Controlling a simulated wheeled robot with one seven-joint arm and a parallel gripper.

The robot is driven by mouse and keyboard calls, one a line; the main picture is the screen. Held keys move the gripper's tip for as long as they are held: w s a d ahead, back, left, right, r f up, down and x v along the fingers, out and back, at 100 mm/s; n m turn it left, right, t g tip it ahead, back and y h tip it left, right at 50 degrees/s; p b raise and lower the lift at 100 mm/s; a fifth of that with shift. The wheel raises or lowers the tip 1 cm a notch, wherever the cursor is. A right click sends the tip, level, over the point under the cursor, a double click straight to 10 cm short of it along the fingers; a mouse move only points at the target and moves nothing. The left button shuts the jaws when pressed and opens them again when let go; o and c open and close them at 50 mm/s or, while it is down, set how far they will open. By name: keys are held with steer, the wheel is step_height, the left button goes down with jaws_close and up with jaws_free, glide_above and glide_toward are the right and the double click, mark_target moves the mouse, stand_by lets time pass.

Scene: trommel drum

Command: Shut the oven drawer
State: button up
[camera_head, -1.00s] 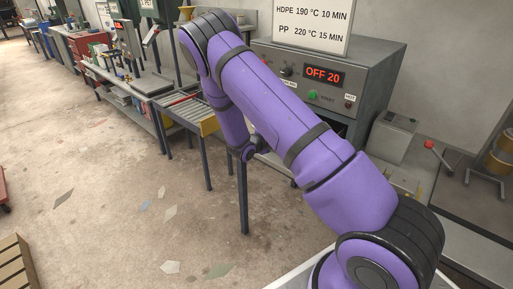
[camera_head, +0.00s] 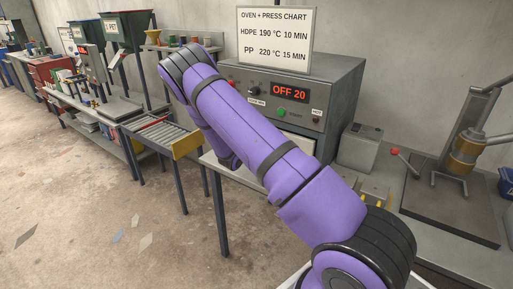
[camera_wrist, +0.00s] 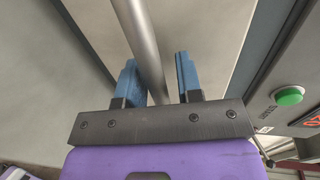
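The grey oven (camera_head: 340,85) stands behind my purple arm, with a red "OFF 20" display. A pale panel (camera_head: 297,147) shows below its controls; my arm hides most of this area, so I cannot tell how far the drawer is out. In the wrist view, a round metal bar (camera_wrist: 140,35), which looks like the drawer handle, runs between the two blue fingers of my gripper (camera_wrist: 160,82). The fingers are apart, with the bar nearer the left one. I cannot tell whether they touch. A pale flat surface (camera_wrist: 205,35) lies behind the bar. My gripper is hidden in the head view.
The oven's green button (camera_wrist: 289,95) is right of my gripper. A roller conveyor (camera_head: 160,135) stands left of the arm. A grey box (camera_head: 360,147) and a lever press (camera_head: 460,150) stand to the right. Open floor (camera_head: 80,215) lies at the left.

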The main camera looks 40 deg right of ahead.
steer(key=shift+o, duration=0.4)
steer(key=shift+a, duration=0.2)
steer(key=shift+a, duration=0.25)
steer(key=v, duration=1)
steer(key=shift+s, duration=0.1)
